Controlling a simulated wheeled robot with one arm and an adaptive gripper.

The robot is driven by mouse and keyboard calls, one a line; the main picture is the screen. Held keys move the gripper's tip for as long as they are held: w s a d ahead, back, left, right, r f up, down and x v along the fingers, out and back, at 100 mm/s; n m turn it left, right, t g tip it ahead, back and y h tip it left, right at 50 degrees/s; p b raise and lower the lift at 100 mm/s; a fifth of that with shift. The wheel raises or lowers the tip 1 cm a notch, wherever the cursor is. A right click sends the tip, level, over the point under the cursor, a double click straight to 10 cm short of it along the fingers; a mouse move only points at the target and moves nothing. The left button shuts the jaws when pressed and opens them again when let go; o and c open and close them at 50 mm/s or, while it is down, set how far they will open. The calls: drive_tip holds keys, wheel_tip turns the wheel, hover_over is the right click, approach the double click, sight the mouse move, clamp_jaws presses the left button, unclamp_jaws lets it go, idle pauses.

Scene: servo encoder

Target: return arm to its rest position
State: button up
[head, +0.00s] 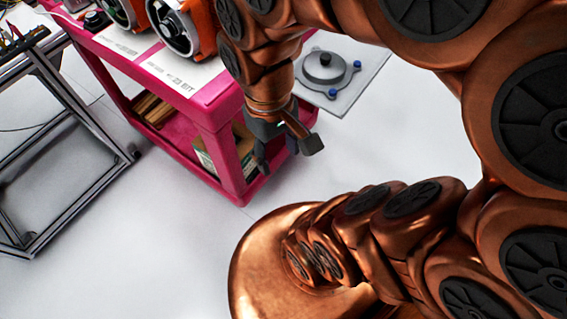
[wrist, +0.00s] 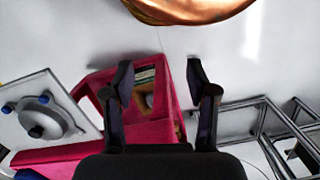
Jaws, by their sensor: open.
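My gripper (head: 285,158) hangs from my copper arm in the head view, in front of the pink cart (head: 221,150). Its black fingers are spread apart, with nothing between them. In the wrist view my gripper (wrist: 159,80) also shows open and empty, pointing past the cart (wrist: 97,84) toward the pale floor. No object touches the fingertips in either view.
On the cart stand orange-and-black units (head: 177,27) and white labels (head: 188,78). A grey plate with a round black-knobbed fixture (head: 325,68) is right of the cart. A metal frame (head: 75,165) stands left. White floor (head: 150,240) lies clear in front.

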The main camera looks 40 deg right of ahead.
drive_tip(key=shift+s+a+f+m, duration=0.15)
drive_tip(key=shift+s+f, duration=0.2)
drive_tip(key=shift+s, duration=0.3)
drive_tip(key=shift+s+a+f+m, duration=0.15)
drive_tip(key=shift+s+f, duration=0.2)
drive_tip(key=shift+s, duration=0.25)
wheel_tip(320, 180, up, 7)
drive_tip(key=p, duration=0.7)
drive_tip(key=shift+r, duration=0.2)
